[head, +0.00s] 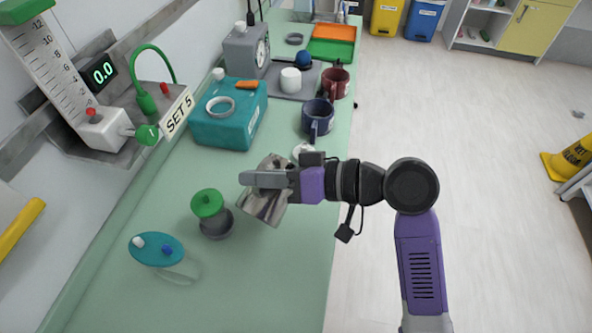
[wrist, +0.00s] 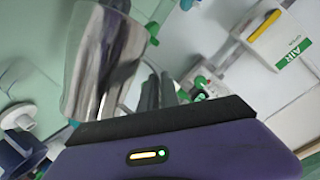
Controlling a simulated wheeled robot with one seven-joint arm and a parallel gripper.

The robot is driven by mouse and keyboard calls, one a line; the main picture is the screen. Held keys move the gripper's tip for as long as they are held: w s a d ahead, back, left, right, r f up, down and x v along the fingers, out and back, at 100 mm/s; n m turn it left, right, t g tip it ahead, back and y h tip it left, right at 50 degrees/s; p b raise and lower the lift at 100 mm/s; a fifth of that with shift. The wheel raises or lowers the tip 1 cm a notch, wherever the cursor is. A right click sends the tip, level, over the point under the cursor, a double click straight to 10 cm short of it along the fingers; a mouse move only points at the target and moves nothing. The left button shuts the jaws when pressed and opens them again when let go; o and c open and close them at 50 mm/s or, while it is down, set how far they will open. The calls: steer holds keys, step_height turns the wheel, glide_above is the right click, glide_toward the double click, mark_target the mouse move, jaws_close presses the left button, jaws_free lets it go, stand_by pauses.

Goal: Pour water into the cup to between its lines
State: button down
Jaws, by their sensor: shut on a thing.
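My gripper (head: 262,180) is shut on a shiny metal jug (head: 264,208), held over the front part of the green counter. The jug looks tilted in the head view. It also fills the upper left of the wrist view (wrist: 103,62). I cannot see into it, and no stream of water shows. A dark blue mug (head: 317,117) and a maroon mug (head: 336,82) stand farther back along the counter. No fill lines can be made out on either, so I cannot tell which vessel is the marked cup. A small white round thing (head: 302,148) is partly hidden behind my gripper.
A teal box (head: 228,118) and a grey dial device (head: 246,48) stand behind. The counter's front right is clear.

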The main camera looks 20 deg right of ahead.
mark_target(251, 204)
steer(key=shift+w+d+r+p, duration=0.1)
steer(key=shift+d+r+p, duration=0.1)
steer(key=shift+r+p, duration=0.15)
steer(key=shift+w+d+r+m+y+p, duration=0.3)
steer(key=shift+w+d+r+m+p, duration=0.15)
steer(key=shift+d+m, duration=0.2)
stand_by(1.9)
steer(key=shift+a, duration=0.1)
stand_by(0.8)
steer(key=shift+n+h, duration=0.5)
steer(key=shift+n, duration=0.45)
steer(key=s+a+f+b, duration=0.2)
steer(key=a+f+b, duration=0.1)
steer(key=shift+s+a+f+b, duration=0.1)
steer(key=shift+f+b, duration=0.15)
steer(key=shift+b, duration=0.2)
steer(key=shift+r+n, duration=0.15)
steer(key=shift+n, duration=0.15)
steer(key=shift+s+a+f+n+h+b, duration=0.2)
steer(key=shift+a+f+n+h+b, duration=0.1)
steer(key=shift+f+n+h+b, duration=0.25)
steer(key=shift+f, duration=0.15)
